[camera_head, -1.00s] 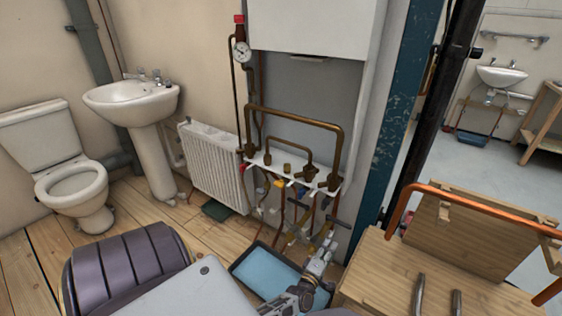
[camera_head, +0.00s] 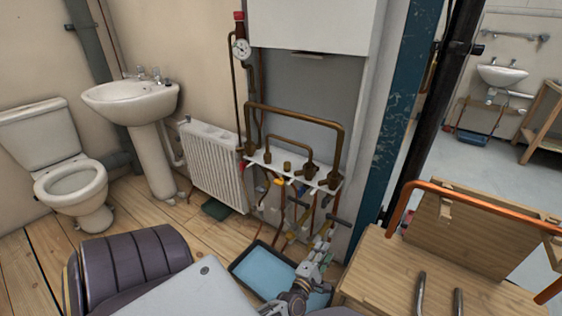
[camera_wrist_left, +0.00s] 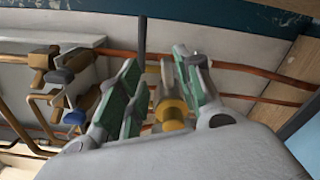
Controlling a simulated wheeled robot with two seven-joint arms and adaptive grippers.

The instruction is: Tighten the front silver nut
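My left gripper (camera_head: 324,240) reaches up from the bottom of the head view to the low front pipes of the manifold. In the left wrist view its green-padded fingers (camera_wrist_left: 157,75) are spread apart. A brass fitting with a yellow collar (camera_wrist_left: 172,106) shows between them; I cannot tell whether the pads touch it. I cannot pick out the front silver nut for sure; the fingers hide part of the pipework. The manifold's white bracket (camera_head: 293,172) carries brass pipes and valves. My right gripper is not in view.
A blue tray (camera_head: 262,270) lies on the floor beneath the pipes. A wooden bench (camera_head: 385,270) with metal tubes stands at the right. A radiator (camera_head: 212,168), basin (camera_head: 130,100) and toilet (camera_head: 70,180) are at the left. In the wrist view, copper pipes (camera_wrist_left: 265,75) run behind the fingers.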

